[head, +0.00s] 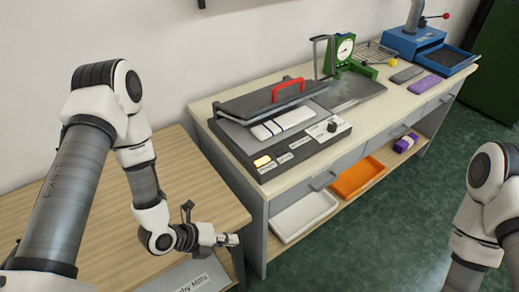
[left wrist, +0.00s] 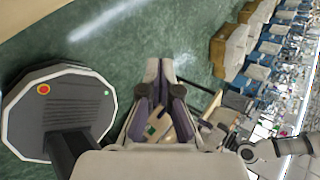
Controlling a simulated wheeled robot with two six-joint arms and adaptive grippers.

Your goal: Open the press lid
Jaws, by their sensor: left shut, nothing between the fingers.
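The press (head: 250,140) stands on the pale workbench in the head view. Its dark lid (head: 250,104) has a red handle (head: 288,88) on top and looks partly raised, with a white striped piece (head: 282,124) showing in front of it. How far the lid is raised is hard to tell. My left gripper (head: 234,240) is shut and empty, low in front of the bench and well away from the handle. Its closed fingers also show in the left wrist view (left wrist: 166,72). My right arm is at the right edge; its gripper is out of view.
Behind the press stand a green device with a dial (head: 340,55) and a blue machine (head: 415,42). A white tray (head: 303,215) and an orange tray (head: 357,178) lie on the lower shelf. A wooden table (head: 95,225) is at left. The green floor at right is clear.

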